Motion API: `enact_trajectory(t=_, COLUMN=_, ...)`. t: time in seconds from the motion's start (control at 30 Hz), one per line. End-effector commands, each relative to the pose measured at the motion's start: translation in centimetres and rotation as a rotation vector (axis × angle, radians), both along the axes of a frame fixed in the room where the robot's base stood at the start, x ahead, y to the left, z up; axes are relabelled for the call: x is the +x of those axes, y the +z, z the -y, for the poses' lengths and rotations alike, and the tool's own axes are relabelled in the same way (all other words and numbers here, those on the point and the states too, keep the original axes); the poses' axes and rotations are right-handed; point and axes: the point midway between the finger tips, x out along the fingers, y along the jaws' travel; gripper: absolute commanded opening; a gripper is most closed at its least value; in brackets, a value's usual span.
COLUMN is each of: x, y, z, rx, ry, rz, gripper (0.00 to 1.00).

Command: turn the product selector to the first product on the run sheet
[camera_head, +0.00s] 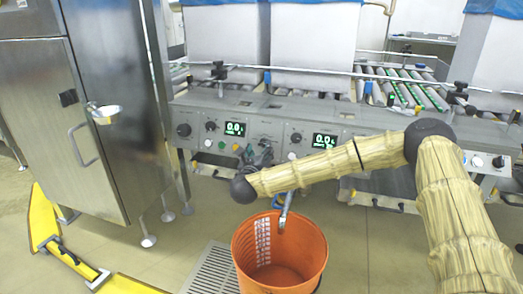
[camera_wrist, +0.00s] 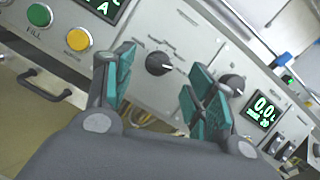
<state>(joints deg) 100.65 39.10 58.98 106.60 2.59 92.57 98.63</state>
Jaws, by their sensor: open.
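A black rotary knob (camera_wrist: 160,63) with small printed labels around it, likely the product selector, sits on the grey panel in the wrist view. A pale mark on it seems to point right and slightly down; the labels are too small to read. My gripper (camera_wrist: 158,90) is open, its teal-padded fingers apart on either side of the knob's picture position, with nothing held. Whether they touch the knob cannot be told. In the head view my gripper (camera_head: 265,153) is in front of the panel and appears to hide this knob. I cannot make out a run sheet.
Another knob (camera_wrist: 232,85) and a lit display (camera_wrist: 265,108) lie right of the fingers. A green button (camera_wrist: 40,15) and a yellow button (camera_wrist: 78,38) lie left. An orange bucket (camera_head: 279,262) stands below the gripper. A steel cabinet (camera_head: 85,120) is at the left.

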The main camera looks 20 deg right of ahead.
Motion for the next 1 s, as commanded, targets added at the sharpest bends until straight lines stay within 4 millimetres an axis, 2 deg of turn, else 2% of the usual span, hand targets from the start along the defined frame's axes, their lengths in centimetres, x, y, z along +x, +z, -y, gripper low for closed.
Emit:
enact_trajectory(t=0.1, x=1.5, y=-0.2, z=0.9, rx=-0.001, ry=-0.002, rz=0.001, gripper=0.55)
enact_trajectory(t=0.3, x=3.0, y=-0.1, z=1.6, rx=-0.001, ry=-0.001, rz=0.001, gripper=0.55)
enact_trajectory(t=0.67, x=3.4, y=0.0, z=1.8, rx=-0.001, ry=0.001, rz=-0.001, gripper=0.55)
enact_trajectory(t=0.7, x=3.4, y=0.0, z=1.8, rx=-0.001, ry=0.001, rz=-0.001, gripper=0.54)
enact_trajectory(t=0.93, x=3.4, y=0.0, z=1.8, rx=-0.001, ry=0.001, rz=-0.001, gripper=0.12)
enact_trajectory(t=1.0, x=3.4, y=0.0, z=1.8, rx=-0.001, ry=0.001, rz=-0.001, gripper=0.10)
